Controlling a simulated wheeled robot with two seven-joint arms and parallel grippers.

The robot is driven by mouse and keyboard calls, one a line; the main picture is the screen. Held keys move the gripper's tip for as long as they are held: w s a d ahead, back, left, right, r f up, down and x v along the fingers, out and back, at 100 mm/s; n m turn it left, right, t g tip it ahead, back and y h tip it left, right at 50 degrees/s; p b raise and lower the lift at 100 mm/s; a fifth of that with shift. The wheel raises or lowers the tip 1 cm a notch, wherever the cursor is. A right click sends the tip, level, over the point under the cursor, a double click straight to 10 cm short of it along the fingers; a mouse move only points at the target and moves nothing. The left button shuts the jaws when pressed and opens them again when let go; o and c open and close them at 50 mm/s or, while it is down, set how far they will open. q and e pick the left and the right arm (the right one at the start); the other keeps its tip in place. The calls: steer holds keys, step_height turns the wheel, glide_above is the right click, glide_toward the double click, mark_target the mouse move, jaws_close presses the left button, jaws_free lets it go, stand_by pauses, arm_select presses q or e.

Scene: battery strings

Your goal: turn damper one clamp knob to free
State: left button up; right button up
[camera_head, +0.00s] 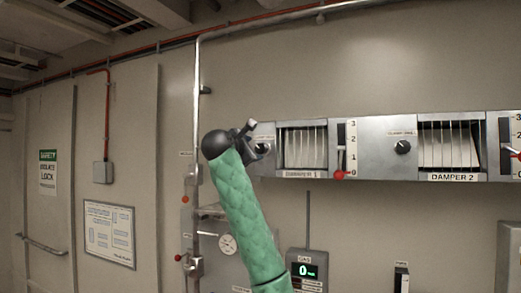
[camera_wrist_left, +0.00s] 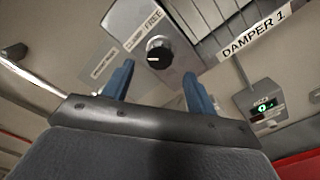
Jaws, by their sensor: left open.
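The damper one clamp knob (camera_wrist_left: 159,53) is a round black knob with a white pointer line, on a grey metal plate below the words CLAMP and FREE. My left gripper (camera_wrist_left: 157,85) is open, its two blue fingers apart on either side of the knob in the wrist view. I cannot tell whether they touch it. In the head view my left gripper (camera_head: 258,138) is at the left end of the damper 1 panel and mostly hides this knob. The damper 1 louvres (camera_head: 302,147) are beside it. My right gripper is not in view.
A red-handled lever (camera_head: 339,175) stands by a 0 to 3 scale right of the louvres. The damper 2 knob (camera_head: 402,147) is further right. A vertical pipe (camera_head: 197,120) runs left of my gripper. A gas display (camera_head: 307,268) reading 0 is below.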

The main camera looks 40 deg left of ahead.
mark_target(260, 149)
arm_select(q)
steer(key=shift+p+x, duration=0.6)
steer(key=shift+x, duration=0.3)
steer(key=p+x, duration=0.2)
steer(key=x, duration=0.2)
steer(key=shift+w+p, duration=0.2)
steer(key=shift+p, duration=0.1)
steer(key=shift+w+a, duration=0.15)
steer(key=shift+w, duration=0.35)
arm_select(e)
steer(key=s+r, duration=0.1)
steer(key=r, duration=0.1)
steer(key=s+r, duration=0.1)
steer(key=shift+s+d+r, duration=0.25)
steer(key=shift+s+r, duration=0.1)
arm_select(q)
steer(key=shift+c, duration=0.3)
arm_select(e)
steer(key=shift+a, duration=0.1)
arm_select(q)
steer(key=shift+f, duration=0.1)
steer(key=c, duration=0.9)
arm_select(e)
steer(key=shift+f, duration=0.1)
